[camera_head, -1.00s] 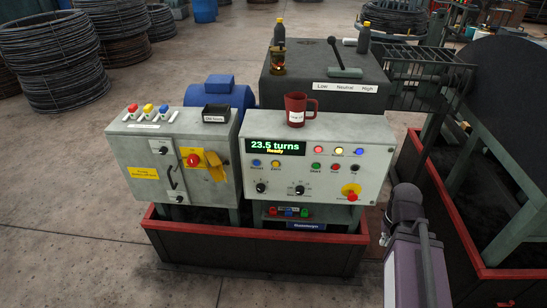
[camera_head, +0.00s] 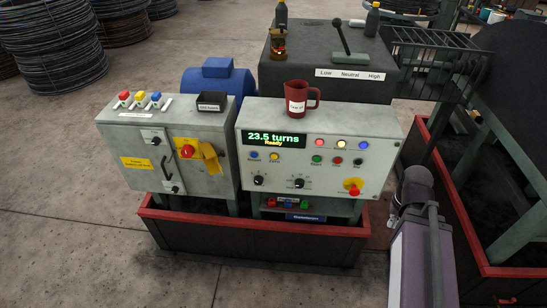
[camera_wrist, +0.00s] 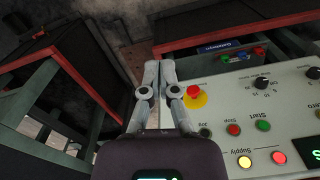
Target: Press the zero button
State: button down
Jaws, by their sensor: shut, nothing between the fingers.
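The control panel (camera_head: 320,205) faces me, with a green-lit display (camera_head: 274,139) reading "23.5 turns" and "Ready". Under the display sit a blue button (camera_head: 254,155) and a yellow button (camera_head: 274,157); the small label by the yellow one seems to read "Zero". My gripper (camera_wrist: 152,66) is shut and empty in the wrist view, with its tips beside the panel's edge, near the red stop knob (camera_wrist: 194,91).
A red mug (camera_head: 297,106) stands on top of the panel box. The grey cabinet (camera_head: 180,155) with a yellow-backed red switch stands to the left. A red-rimmed tray (camera_head: 250,225) lies below, and a red-edged frame stands at right. Floor in front is clear.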

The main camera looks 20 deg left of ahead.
aim_at(274, 156)
jog(key=shift+f, duration=0.1)
jog(key=w+a+f+n+t+h+b, duration=0.2)
jog(key=w+a+f+n+h+b, duration=0.15)
jog(key=w+a+b, duration=0.35)
jog(key=w+a+f+n+t+h+b, duration=0.2)
jog(key=w+a+f+n+h+b, duration=0.15)
jog(key=a+f+n+b, duration=0.35)
jog(key=a+r+n+t+h+b, duration=0.1)
jog(key=a+n+t+b, duration=0.6)
jog(key=a, duration=2.1)
jog(key=shift+w+a+r+n+t+b, duration=0.15)
jog(key=shift+w+r+n+t+b, duration=0.25)
jog(key=shift+t+b, duration=0.75)
jog(key=shift+w, duration=0.1)
jog(key=shift+w+a, duration=0.35)
jog(key=shift+w, duration=1.05)
jog(key=shift+w+a, duration=0.3)
jog(key=shift+w, duration=1.1)
jog(key=shift+w+a, duration=0.35)
jog(key=shift+w, duration=1.05)
